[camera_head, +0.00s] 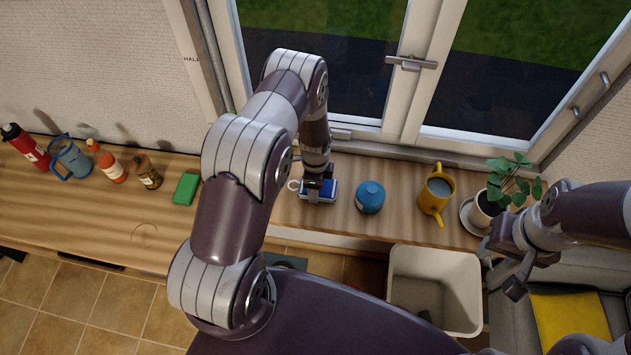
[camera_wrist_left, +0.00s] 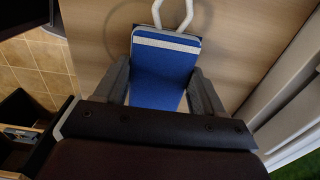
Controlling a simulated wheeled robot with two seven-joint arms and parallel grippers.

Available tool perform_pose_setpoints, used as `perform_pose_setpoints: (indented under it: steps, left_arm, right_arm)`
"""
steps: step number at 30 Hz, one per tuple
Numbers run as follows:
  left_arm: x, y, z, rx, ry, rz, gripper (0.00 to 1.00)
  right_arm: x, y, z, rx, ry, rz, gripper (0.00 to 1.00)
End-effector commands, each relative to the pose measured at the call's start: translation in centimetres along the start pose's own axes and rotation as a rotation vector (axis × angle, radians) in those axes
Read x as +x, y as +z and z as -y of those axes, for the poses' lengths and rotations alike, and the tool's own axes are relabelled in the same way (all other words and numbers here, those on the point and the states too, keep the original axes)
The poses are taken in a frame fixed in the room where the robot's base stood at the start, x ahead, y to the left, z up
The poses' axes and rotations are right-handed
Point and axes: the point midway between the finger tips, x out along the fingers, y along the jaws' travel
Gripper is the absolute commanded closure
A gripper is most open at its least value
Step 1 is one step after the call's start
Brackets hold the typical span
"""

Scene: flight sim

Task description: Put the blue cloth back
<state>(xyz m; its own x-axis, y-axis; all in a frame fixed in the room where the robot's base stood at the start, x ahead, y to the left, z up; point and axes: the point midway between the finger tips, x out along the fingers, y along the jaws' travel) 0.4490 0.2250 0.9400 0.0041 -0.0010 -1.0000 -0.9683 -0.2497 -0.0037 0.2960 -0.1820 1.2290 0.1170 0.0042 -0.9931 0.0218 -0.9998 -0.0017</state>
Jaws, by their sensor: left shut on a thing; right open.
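The blue cloth (camera_head: 325,194), a folded block with a white stripe, is on the wooden counter by the window. It also shows in the left wrist view (camera_wrist_left: 165,75), with a white loop (camera_wrist_left: 173,14) at its far end. My left gripper (camera_head: 315,183) points down at the cloth. Its two fingers (camera_wrist_left: 160,90) lie on either side of the cloth and are shut on it. The cloth's near end is hidden by the gripper body. My right gripper (camera_head: 502,270) is open and empty, right of the white bin.
Several bottles and a jug (camera_head: 70,156) stand at the left. A white bin (camera_head: 434,290) is below the counter.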

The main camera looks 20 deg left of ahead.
Motion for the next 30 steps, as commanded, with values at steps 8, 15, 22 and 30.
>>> perform_pose_setpoints:
  steps: [8, 15, 22, 30]
  left_arm:
    - [0.1, 0.0, 0.0, 0.000, 0.000, 0.000, 0.05]
    - [-0.3, 0.0, 0.0, 0.000, 0.000, 0.000, 0.05]
    - [-3.7, 0.0, 0.2, -0.001, -0.006, 0.000, 0.05]
    - [-9.5, 0.0, 0.1, -0.001, -0.003, 0.001, 0.05]
  right_arm:
    - [0.2, 0.0, 0.0, 0.000, 0.000, 0.000, 0.57]
    - [-0.2, 0.0, 0.0, 0.000, 0.000, 0.000, 0.57]
    - [1.3, 0.2, 0.0, 0.000, 0.000, 0.000, 0.57]
    - [2.7, 0.3, 0.0, 0.000, 0.000, 0.000, 0.57]
